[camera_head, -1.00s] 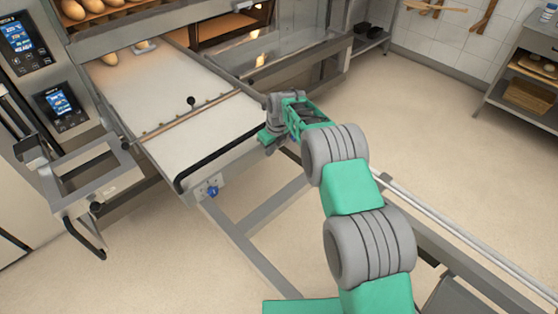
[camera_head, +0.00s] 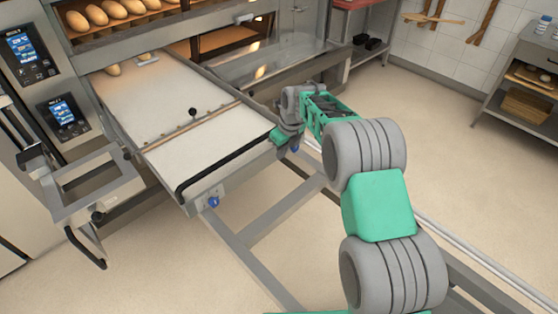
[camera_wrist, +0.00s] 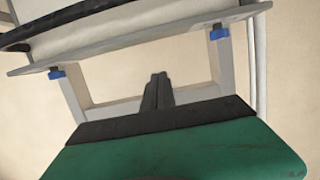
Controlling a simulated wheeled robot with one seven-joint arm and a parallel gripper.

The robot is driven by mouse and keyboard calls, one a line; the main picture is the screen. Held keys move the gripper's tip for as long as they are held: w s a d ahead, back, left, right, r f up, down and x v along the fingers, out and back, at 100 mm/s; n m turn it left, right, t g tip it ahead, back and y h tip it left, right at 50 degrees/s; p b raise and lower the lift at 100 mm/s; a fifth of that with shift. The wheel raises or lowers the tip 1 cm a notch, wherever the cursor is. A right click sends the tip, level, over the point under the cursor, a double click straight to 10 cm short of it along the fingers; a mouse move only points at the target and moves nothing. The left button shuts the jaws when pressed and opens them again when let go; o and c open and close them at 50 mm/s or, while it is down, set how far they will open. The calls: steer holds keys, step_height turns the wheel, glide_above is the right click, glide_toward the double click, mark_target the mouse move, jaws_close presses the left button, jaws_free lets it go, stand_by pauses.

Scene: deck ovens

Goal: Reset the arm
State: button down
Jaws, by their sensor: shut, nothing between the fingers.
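My arm, green and grey, reaches up from the lower right in the head view. My gripper (camera_head: 281,137) is at the right end of the pulled-out loader's front edge. In the wrist view my gripper (camera_wrist: 158,78) shows as two dark fingers pressed together, empty. They point toward the metal frame below the loader's front edge, with floor behind. In the head view the fingertips are small and partly hidden by the wrist.
The loader (camera_head: 215,141) with a white belt and black front bar (camera_head: 225,167) extends from the deck oven. Bread rolls (camera_head: 97,14) lie in the oven deck. A metal frame (camera_head: 85,190) stands at left. Shelves (camera_head: 528,75) stand at the right, with open floor (camera_head: 440,130) between.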

steer(key=s+d+f+n+g, duration=0.1)
steer(key=s+f+n, duration=0.1)
steer(key=n, duration=0.5)
steer(key=s+d+f+n+g, duration=0.1)
steer(key=s+f+n, duration=0.2)
steer(key=s+n, duration=0.2)
steer(key=s+d+f+n, duration=0.1)
steer(key=s+f+n, duration=0.1)
steer(key=n, duration=0.6)
steer(key=shift+s+d+f+n+g+h, duration=0.15)
steer(key=shift+s+f+n+g+h, duration=0.2)
steer(key=shift+s, duration=0.3)
steer(key=s+d+r+n+p, duration=0.1)
steer(key=s+d+r+n, duration=0.2)
steer(key=s, duration=0.5)
steer(key=s+d+r+n+h, duration=0.15)
steer(key=s+r, duration=0.25)
steer(key=s, duration=0.4)
steer(key=s+d+r+n+p, duration=0.1)
steer(key=s+d+r+n, duration=0.25)
steer(key=s, duration=0.45)
step_height(320, 180, up, 12)
steer(key=w+d+t+p, duration=0.1)
steer(key=t, duration=0.3)
steer(key=shift+w+r+m, duration=0.15)
steer(key=shift+r+m, duration=0.1)
steer(key=shift+m, duration=0.2)
